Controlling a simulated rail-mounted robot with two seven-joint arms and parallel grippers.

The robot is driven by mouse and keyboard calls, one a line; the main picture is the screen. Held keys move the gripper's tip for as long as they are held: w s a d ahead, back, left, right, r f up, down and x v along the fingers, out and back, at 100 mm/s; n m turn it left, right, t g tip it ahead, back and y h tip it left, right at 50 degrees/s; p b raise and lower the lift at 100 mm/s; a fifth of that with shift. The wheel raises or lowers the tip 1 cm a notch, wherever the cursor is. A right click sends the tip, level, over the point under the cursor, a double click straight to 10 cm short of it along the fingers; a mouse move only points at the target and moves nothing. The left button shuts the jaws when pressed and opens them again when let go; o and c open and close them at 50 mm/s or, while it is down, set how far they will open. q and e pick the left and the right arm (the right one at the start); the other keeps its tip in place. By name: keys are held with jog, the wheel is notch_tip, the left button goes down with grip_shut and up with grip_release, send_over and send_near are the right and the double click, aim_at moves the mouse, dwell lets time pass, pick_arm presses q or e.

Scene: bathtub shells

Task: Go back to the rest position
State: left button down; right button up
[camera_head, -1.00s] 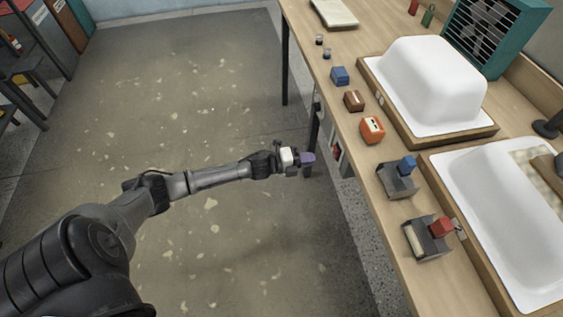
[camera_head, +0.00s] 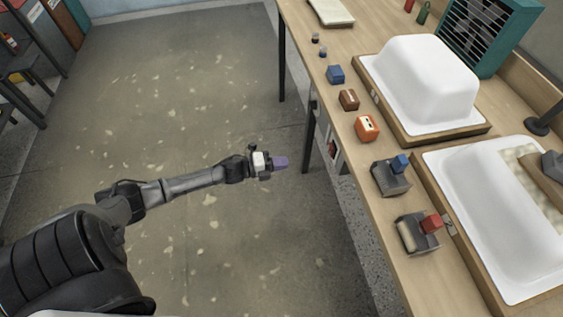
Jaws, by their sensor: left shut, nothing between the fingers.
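My left gripper (camera_head: 280,163) is at the end of my left arm, which reaches in from the lower left. Its purple fingers are together with nothing between them. It hangs over the open floor, to the left of the workbench and apart from it. My right gripper is not in view.
The wooden workbench (camera_head: 378,240) runs along the right. On it are an upturned white tub shell (camera_head: 425,75), an open white tub shell (camera_head: 490,200), an orange block (camera_head: 367,128), a brown block (camera_head: 349,99), and holders with blue (camera_head: 390,177) and red (camera_head: 418,233) tops. The floor (camera_head: 170,90) is clear.

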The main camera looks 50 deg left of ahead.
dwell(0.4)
pick_arm(q)
jog(key=a+f+n+g+y, duration=0.2)
jog(key=a+f+n+y, duration=0.2)
jog(key=a+n+y, duration=0.3)
jog(key=s+d+r+n+g+p, duration=0.5)
jog(key=s+d+r+n+p, duration=0.2)
jog(key=s+d+r, duration=0.45)
jog(key=s+d+r+n+g+p, duration=0.5)
jog(key=s+d+r+n+p, duration=0.25)
jog(key=s+d, duration=0.65)
notch_tip(320, 180, up, 37)
jog(key=p, duration=3.6)
jog(key=shift+f+y, duration=0.2)
jog(key=shift+y, duration=0.1)
